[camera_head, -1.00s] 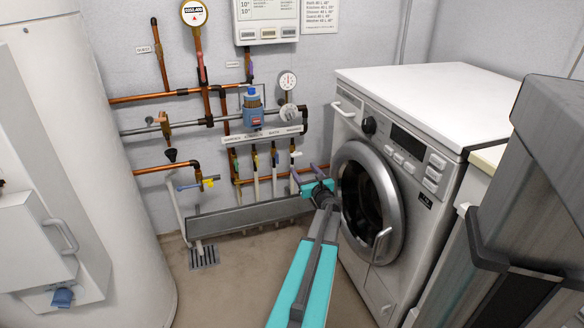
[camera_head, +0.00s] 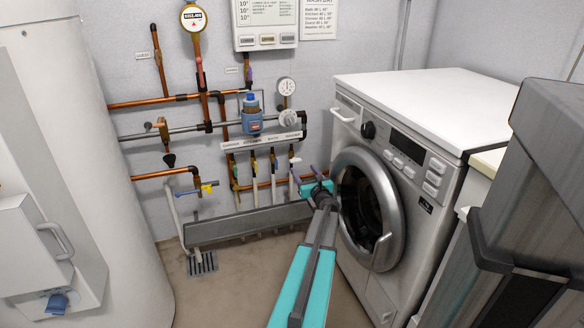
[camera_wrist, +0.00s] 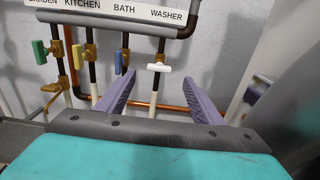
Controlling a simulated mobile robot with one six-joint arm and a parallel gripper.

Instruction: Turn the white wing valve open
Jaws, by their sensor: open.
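The white wing valve (camera_wrist: 159,67) sits on the pipe below the WASHER label in the wrist view, its handle lying crosswise to the pipe. It also shows small in the head view (camera_head: 295,160). My gripper (camera_wrist: 166,93) has two purple fingers spread apart, with nothing between them but the background pipe. In the head view my gripper (camera_head: 309,175) is just below and right of the valve. The valve shows beyond the fingertips, roughly centred between them, and does not appear gripped.
Blue (camera_wrist: 119,58), yellow (camera_wrist: 77,55) and green (camera_wrist: 40,49) handles stand on pipes left of the white one. The label board (camera_wrist: 110,12) is above. The washing machine (camera_head: 390,190) is close on the right, and a grey trough (camera_head: 245,223) runs below.

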